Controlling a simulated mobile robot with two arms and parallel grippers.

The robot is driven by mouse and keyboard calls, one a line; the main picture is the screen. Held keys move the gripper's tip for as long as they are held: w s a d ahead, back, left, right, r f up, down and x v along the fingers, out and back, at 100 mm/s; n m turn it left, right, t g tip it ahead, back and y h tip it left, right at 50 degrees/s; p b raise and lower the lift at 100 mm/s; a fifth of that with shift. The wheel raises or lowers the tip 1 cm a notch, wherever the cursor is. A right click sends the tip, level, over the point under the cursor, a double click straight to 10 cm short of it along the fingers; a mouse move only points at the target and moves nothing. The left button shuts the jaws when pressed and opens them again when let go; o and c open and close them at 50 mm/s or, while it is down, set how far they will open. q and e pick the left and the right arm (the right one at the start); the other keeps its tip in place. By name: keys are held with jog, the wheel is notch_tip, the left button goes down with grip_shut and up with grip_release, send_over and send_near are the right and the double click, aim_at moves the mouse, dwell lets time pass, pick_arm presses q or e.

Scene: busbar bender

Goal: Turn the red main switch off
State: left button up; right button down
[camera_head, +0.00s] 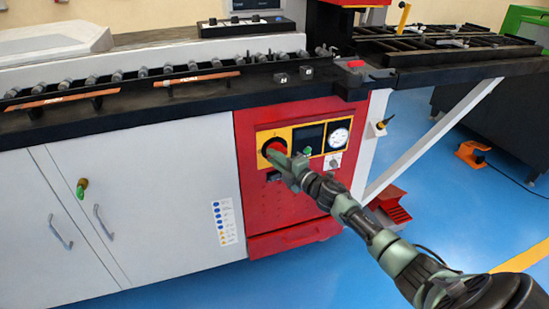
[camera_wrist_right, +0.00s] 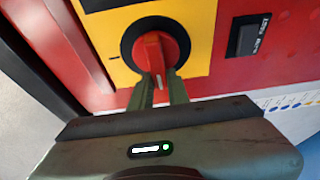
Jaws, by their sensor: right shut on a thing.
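The red main switch (camera_head: 274,146) is a rotary knob on a yellow plate (camera_head: 265,135) on the red front panel. In the right wrist view the red switch (camera_wrist_right: 155,50) sits in a black ring, its grip running roughly up and down in the picture with a pale mark near its lower end. My right gripper (camera_head: 276,156) is at the switch and covers part of it in the head view. Its two fingers (camera_wrist_right: 158,82) are shut on the lower part of the red grip. My left gripper is not in view.
Right of the switch are a dark display (camera_head: 308,138), a green button (camera_head: 308,151), a round gauge (camera_head: 339,138) and a small selector (camera_head: 334,161). White cabinet doors (camera_head: 140,190) are at left.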

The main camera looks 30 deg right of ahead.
jog(key=shift+f, duration=0.1)
jog(key=c, duration=1.4)
grip_release()
jog(key=shift+o, duration=0.2)
